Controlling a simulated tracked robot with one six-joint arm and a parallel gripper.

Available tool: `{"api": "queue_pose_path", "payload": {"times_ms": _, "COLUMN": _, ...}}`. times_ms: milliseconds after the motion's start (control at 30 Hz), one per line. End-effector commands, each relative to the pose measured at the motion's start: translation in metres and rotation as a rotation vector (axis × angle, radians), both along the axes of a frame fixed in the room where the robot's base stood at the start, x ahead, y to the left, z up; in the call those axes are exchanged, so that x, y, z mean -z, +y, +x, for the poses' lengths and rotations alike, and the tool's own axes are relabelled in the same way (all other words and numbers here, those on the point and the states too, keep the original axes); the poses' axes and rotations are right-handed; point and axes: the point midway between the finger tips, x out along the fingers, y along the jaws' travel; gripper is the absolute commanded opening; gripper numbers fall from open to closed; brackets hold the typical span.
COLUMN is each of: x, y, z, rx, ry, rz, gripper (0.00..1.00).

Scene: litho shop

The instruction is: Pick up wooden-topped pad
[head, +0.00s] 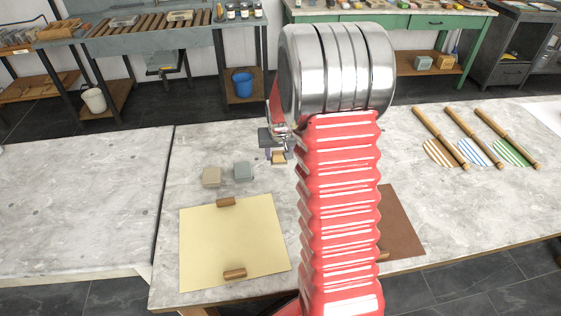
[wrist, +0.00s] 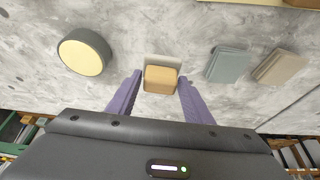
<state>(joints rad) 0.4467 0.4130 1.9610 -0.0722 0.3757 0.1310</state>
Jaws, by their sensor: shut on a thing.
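The wooden-topped pad (wrist: 160,79) sits between the two purple fingers of my gripper (wrist: 160,75) in the wrist view. Its tan wooden top faces the camera, and a pale patch shows just behind it. My gripper is shut on the pad. In the head view the pad (head: 279,158) shows small below my gripper (head: 278,150), left of my red arm. It is over the grey stone-topped table; I cannot tell whether it touches the table.
A grey-blue block (head: 243,172) and a beige block (head: 211,177) lie nearby to the left. A round dark dish with a yellow top (wrist: 85,52) stands close on the other side. A cream sheet (head: 233,245) and wooden-handled tools (head: 470,140) lie on the table (head: 170,190).

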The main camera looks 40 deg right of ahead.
Motion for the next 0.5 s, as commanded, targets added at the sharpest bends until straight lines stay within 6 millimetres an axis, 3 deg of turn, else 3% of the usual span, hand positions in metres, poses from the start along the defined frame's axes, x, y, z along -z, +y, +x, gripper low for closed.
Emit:
{"api": "queue_pose_path", "payload": {"times_ms": 200, "x": -0.039, "y": 0.0, "z": 0.0, "rx": -0.001, "ry": -0.002, "rz": -0.001, "gripper": 0.24}}
{"api": "queue_pose_path", "payload": {"times_ms": 500, "x": -0.054, "y": 0.0, "z": 0.0, "rx": -0.001, "ry": 0.0, "rz": 0.0, "gripper": 0.24}}
